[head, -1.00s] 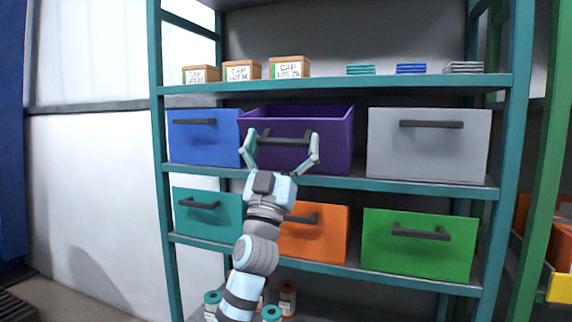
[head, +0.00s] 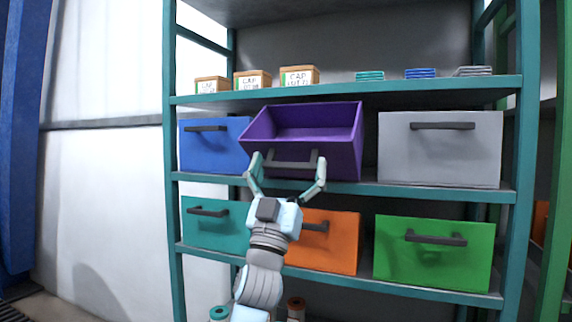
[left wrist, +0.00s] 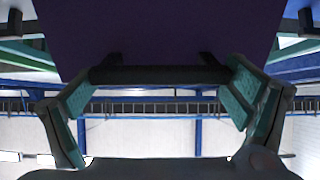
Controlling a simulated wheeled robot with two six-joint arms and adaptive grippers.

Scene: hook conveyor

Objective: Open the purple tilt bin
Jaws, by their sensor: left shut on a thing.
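The purple tilt bin (head: 338,157) is on the middle shelf between the blue and grey bins. It is tilted forward, and its empty-looking inside shows from above. My left gripper (head: 289,166) is at the dark bar handle on its front, one finger at each end, shut on the handle (head: 290,165). In the left wrist view the handle (left wrist: 160,75) runs between the two fingers, with the purple front (left wrist: 170,30) above it. My right gripper is not in view.
A blue bin (head: 212,150) and a grey bin (head: 440,160) flank the purple one. Teal, orange (head: 335,252) and green (head: 432,268) bins sit on the shelf below. Boxes and small stacks stand on the shelf above (head: 340,95).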

